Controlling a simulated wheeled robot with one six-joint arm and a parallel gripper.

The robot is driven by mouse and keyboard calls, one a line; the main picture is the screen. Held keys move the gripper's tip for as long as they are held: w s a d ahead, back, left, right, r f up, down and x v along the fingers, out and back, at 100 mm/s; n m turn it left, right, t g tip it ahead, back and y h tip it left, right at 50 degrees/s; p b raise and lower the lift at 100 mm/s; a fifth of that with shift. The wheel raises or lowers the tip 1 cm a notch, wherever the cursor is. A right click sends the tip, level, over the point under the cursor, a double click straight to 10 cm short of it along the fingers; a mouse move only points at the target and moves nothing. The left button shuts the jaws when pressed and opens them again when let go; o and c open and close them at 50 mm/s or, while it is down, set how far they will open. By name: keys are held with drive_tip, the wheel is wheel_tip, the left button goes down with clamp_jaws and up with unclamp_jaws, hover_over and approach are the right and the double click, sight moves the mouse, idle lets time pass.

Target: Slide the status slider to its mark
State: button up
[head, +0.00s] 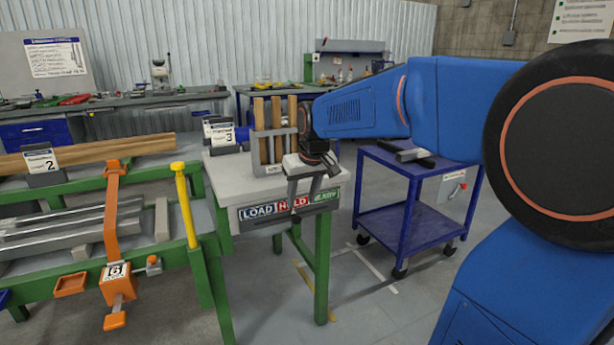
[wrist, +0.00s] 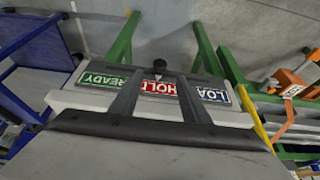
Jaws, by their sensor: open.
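The status strip (head: 263,211) is on the front edge of the small grey-topped table, with blue LOAD, red HOLD and green READY fields. READY is partly covered by my gripper in the head view. In the wrist view the strip appears upside down, with the READY field (wrist: 101,80) left, HOLD in the middle and LOAD (wrist: 214,96) right. A small black slider knob (wrist: 159,65) shows by the HOLD field. My gripper (head: 303,194) is open at the strip. Its fingers (wrist: 160,76) lie either side of the knob, apparently without touching it. The target mark cannot be told.
A rack of wooden pieces (head: 273,132) stands on the tabletop close behind my gripper. A blue cart (head: 410,226) stands to the right. A green bench with a yellow post (head: 184,205) and an orange clamp (head: 112,205) is left. Floor in front is clear.

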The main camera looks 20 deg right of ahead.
drive_tip(key=v, duration=0.8)
drive_tip(key=shift+s+r, duration=0.2)
drive_tip(key=shift+r, duration=0.15)
drive_tip(key=s+a+f, duration=0.1)
drive_tip(key=s+f, duration=0.7)
drive_tip(key=s, duration=0.5)
drive_tip(key=s+a+f, duration=0.2)
drive_tip(key=s+f, duration=0.7)
drive_tip(key=s, duration=0.5)
drive_tip(key=shift+a, duration=0.3)
drive_tip(key=shift+s+r, duration=0.1)
drive_tip(key=shift+c, duration=0.3)
